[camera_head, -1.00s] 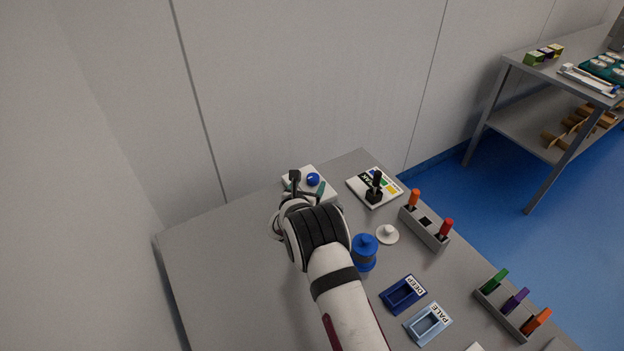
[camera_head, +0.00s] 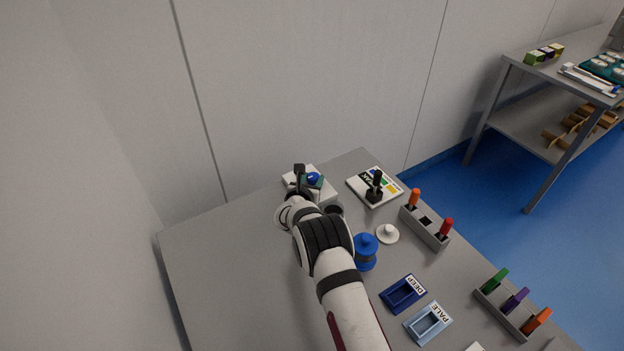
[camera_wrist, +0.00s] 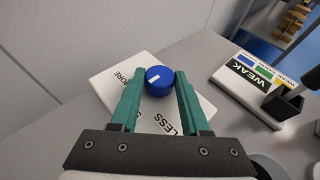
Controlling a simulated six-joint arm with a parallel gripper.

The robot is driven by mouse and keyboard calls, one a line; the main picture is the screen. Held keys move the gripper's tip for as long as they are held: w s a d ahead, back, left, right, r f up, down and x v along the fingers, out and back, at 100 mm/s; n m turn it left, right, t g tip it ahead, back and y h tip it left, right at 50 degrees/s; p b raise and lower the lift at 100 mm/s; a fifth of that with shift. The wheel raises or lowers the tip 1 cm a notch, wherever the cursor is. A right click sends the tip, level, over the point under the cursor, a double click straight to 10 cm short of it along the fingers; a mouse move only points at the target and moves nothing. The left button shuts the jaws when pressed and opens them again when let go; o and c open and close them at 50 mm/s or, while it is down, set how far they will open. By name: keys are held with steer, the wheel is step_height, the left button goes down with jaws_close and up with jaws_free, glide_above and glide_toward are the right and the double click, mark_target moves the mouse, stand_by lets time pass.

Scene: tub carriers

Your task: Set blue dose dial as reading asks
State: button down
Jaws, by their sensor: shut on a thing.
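The blue dose dial (camera_wrist: 159,80) is a round knob with a white mark on its top, on a white plate (camera_wrist: 99,84) lettered MORE and LESS. In the wrist view my gripper (camera_wrist: 160,86) has its green fingers on both sides of the dial, shut on it. In the head view the dial (camera_head: 314,178) is partly covered by my gripper (camera_head: 311,182) at the table's far end. A white board (camera_wrist: 243,84) marked WEAK, with coloured patches and a black holder (camera_wrist: 283,104), lies to the right; it also shows in the head view (camera_head: 358,186).
Right of my arm stand a blue lidded pot (camera_head: 365,250), a white knobbed disc (camera_head: 387,233) and a grey rack (camera_head: 424,230) with orange and red pegs. Nearer are DEEP (camera_head: 402,294) and PALE (camera_head: 428,323) trays. The table's left side (camera_head: 230,270) is clear.

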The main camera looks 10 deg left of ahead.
steer(key=shift+a+m+h, duration=0.25)
steer(key=shift+m+h, duration=0.65)
steer(key=shift+h, duration=0.2)
steer(key=shift+w+m+g+h, duration=0.2)
steer(key=shift+m+g+h, duration=0.2)
steer(key=shift+m+h, duration=0.7)
steer(key=shift+s, duration=0.15)
steer(key=shift+h, duration=0.3)
steer(key=shift+c, duration=1.9)
jaws_free()
